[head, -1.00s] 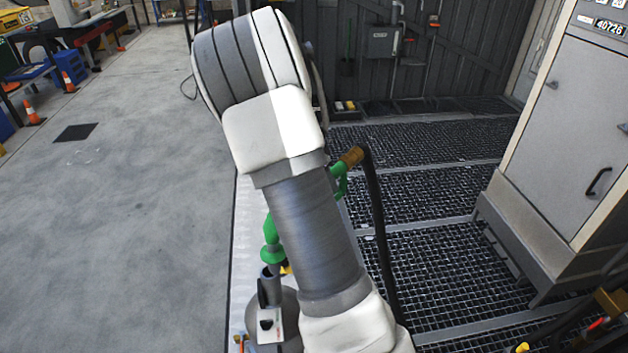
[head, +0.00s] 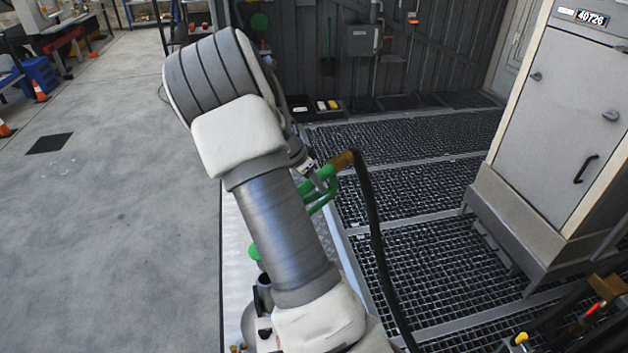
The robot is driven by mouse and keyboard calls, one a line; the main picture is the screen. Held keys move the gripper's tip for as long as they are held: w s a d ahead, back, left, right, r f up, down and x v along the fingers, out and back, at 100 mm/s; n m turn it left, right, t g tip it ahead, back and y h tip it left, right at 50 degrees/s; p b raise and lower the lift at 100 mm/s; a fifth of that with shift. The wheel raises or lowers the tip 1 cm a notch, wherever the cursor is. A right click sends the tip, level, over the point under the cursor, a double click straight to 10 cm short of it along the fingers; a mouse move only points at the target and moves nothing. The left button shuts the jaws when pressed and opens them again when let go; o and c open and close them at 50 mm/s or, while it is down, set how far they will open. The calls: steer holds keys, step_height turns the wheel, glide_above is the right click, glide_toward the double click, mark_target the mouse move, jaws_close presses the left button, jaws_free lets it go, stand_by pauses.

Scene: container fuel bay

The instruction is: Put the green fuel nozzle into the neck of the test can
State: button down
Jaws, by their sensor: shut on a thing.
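The green fuel nozzle (head: 328,182) is partly hidden behind my arm. Its handle end and brass-coloured coupling show at the arm's right, and a green collar (head: 254,252) shows at its left. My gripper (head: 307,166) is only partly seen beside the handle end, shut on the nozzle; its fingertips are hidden. The grey test can (head: 264,300) stands below the collar, largely covered by my arm. The top of its neck shows just under the collar. I cannot tell whether the spout is inside the neck.
A black hose (head: 377,240) hangs from the coupling down past my arm's right side. Grating (head: 430,200) covers the bay floor. A large cabinet (head: 555,130) stands at right. Small containers (head: 325,105) stand by the back wall. The concrete floor at left is mostly clear.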

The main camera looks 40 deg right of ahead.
steer(key=shift+f+b, duration=1.05)
steer(key=shift+f, duration=0.8)
steer(key=shift+f, duration=0.2)
steer(key=shift+f+b, duration=0.1)
steer(key=shift+b, duration=0.2)
steer(key=shift+f+b, duration=0.95)
steer(key=shift+f, duration=0.55)
step_height(320, 180, down, 4)
steer(key=b, duration=0.2)
steer(key=shift+f+b, duration=0.2)
steer(key=shift+b, duration=0.2)
